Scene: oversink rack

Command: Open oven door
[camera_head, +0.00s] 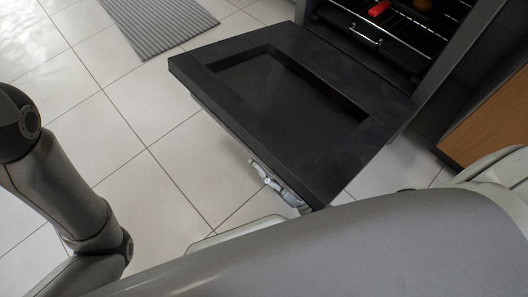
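The oven door (305,125) is a dark panel with an inset window. It is swung far down and lies nearly flat in front of the oven (425,40), whose inside is exposed.
Inside the oven, wire racks (395,33) hold a red item (379,8) and a round brownish item (422,5). A wooden cabinet panel (490,125) stands at the right. A grey ribbed mat (160,22) lies on the tiled floor (130,130), which is clear left of the door.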

